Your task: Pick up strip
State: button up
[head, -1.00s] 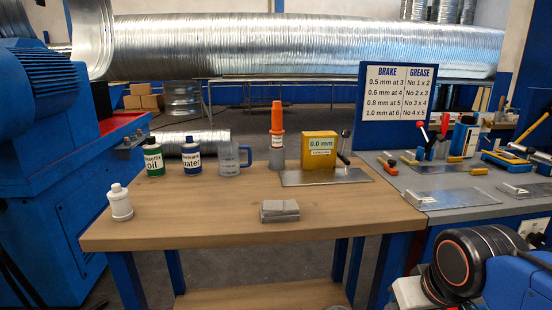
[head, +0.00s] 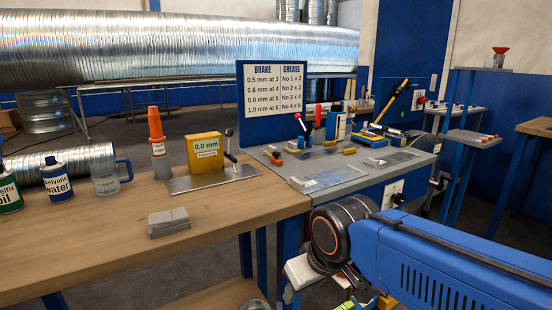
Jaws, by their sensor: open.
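No piece is plainly marked as the strip. Thin flat metal pieces lie on the grey bench: a near plate (head: 330,176) with a small light block at its left end, and a farther plate (head: 398,158) to its right. A grey stack of flat pieces (head: 168,222) lies on the wooden bench. The yellow gauge (head: 205,151), reading 0.0 mm, stands on a metal plate (head: 212,178). My blue arm crosses the lower right in front of the grey bench. My gripper's fingertips do not show.
The wooden bench (head: 100,245) adjoins the grey bench (head: 345,188). A brake and grease chart (head: 272,88) stands behind. Open floor and a blue shelf stand (head: 470,135) are at the right.

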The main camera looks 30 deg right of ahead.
aim_at(385, 161)
jog(key=z, duration=1.4)
